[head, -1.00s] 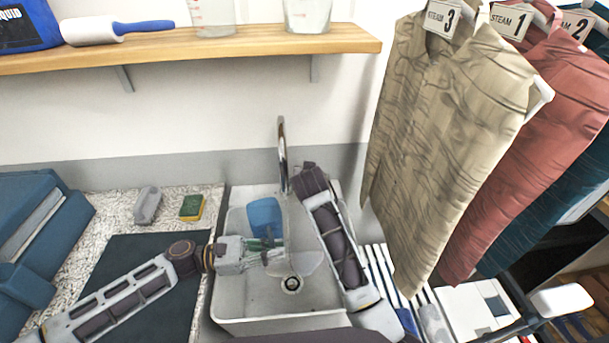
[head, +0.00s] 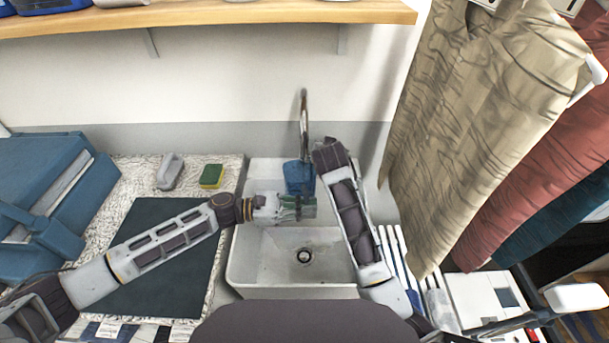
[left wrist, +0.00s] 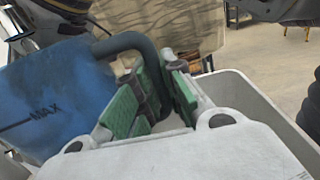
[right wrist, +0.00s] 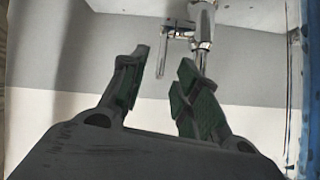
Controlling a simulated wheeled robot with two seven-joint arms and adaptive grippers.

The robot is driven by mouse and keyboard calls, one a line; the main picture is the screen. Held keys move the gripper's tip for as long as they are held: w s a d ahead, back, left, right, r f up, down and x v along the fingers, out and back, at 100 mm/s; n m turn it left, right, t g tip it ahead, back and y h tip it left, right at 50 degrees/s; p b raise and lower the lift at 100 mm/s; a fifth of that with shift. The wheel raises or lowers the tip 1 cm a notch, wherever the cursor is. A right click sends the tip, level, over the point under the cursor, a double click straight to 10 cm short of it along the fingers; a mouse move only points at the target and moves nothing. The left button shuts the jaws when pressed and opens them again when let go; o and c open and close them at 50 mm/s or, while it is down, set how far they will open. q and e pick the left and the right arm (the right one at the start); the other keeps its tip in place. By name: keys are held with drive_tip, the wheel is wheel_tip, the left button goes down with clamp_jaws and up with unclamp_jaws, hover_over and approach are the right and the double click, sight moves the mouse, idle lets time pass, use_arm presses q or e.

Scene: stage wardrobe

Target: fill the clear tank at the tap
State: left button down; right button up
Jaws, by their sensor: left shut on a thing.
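The tank (head: 299,178), a blue-tinted see-through container, is at the back of the sink under the tap (head: 303,125). Its MAX mark shows in the left wrist view on the tank's wall (left wrist: 45,90). My left gripper (head: 300,207) is shut on the tank's dark curved handle (left wrist: 130,42). I cannot tell whether water is in the tank. My right arm reaches to the tap from the right; its gripper is hidden in the head view. In the right wrist view my right gripper (right wrist: 160,85) is open, its fingers apart, with the chrome tap fitting (right wrist: 203,35) just beyond.
The white sink (head: 260,275) has a bare drain in front. A dark mat (head: 165,255), a sponge (head: 211,175) and a blue case (head: 45,185) lie left. Hanging shirts (head: 480,110) crowd the right. A wooden shelf (head: 230,15) crosses above.

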use_arm(q)
drive_tip(key=shift+w+d+r, duration=0.15)
drive_tip(key=shift+w+d, duration=0.45)
drive_tip(key=shift+w, duration=0.15)
use_arm(e)
drive_tip(key=shift+a+f, duration=0.1)
use_arm(q)
drive_tip(key=shift+w+r, duration=0.1)
drive_tip(key=shift+r, duration=0.1)
use_arm(e)
drive_tip(key=shift+s+f, duration=0.15)
drive_tip(key=shift+f, duration=0.05)
use_arm(q)
drive_tip(key=shift+r, duration=0.1)
use_arm(e)
drive_tip(key=shift+f, duration=0.1)
idle(1.4)
use_arm(q)
drive_tip(key=s+a, duration=0.5)
drive_tip(key=s, duration=0.1)
drive_tip(key=shift+s+a+f, duration=0.15)
drive_tip(key=shift+a+f, duration=0.15)
drive_tip(key=shift+a, duration=0.05)
use_arm(e)
drive_tip(key=shift+r, duration=0.4)
use_arm(q)
drive_tip(key=shift+f, duration=0.1)
use_arm(e)
drive_tip(key=shift+w+r, duration=0.15)
drive_tip(key=shift+w, duration=0.1)
